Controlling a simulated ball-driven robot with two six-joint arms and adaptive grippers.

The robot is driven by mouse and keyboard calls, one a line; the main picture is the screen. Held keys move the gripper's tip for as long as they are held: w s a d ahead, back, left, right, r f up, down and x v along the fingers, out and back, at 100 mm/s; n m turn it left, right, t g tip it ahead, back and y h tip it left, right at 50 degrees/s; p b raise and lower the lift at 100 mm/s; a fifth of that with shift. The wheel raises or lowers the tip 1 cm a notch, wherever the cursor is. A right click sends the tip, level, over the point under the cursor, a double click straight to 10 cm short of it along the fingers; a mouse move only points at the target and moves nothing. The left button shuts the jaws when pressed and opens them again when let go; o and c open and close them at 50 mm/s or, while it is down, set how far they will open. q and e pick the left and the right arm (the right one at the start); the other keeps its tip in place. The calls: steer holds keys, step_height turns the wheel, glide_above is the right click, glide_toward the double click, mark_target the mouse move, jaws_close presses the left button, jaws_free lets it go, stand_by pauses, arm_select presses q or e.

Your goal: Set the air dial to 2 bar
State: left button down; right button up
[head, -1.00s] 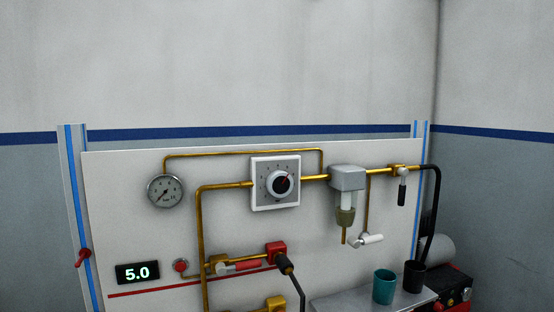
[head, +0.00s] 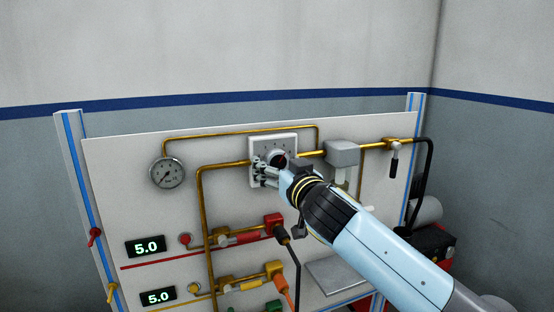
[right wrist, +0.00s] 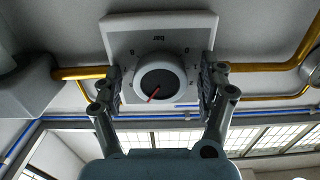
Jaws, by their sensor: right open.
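The air dial (head: 277,156) is a grey round knob on a white square plate on the panel. It also shows in the right wrist view (right wrist: 160,78), upside down, with a red pointer line and "bar" on the plate. The pointer slants to the lower left there; the exact value cannot be told. My right gripper (head: 268,169) is open at the dial and covers part of it in the head view. In the right wrist view its fingers (right wrist: 160,90) stand on either side of the knob, with gaps showing. My left gripper is not in view.
A round gauge (head: 166,173) sits left of the dial. Brass pipes (head: 205,215) run around it. A grey filter unit (head: 342,153) is close on the right. Two displays (head: 146,246) read 5.0. Red and yellow valves lie below. A grey shelf (head: 335,277) is low right.

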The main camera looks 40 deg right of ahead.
steer(key=shift+w+d, duration=0.1)
steer(key=shift+w, duration=0.45)
steer(key=c, duration=1.2)
steer(key=shift+n, duration=0.3)
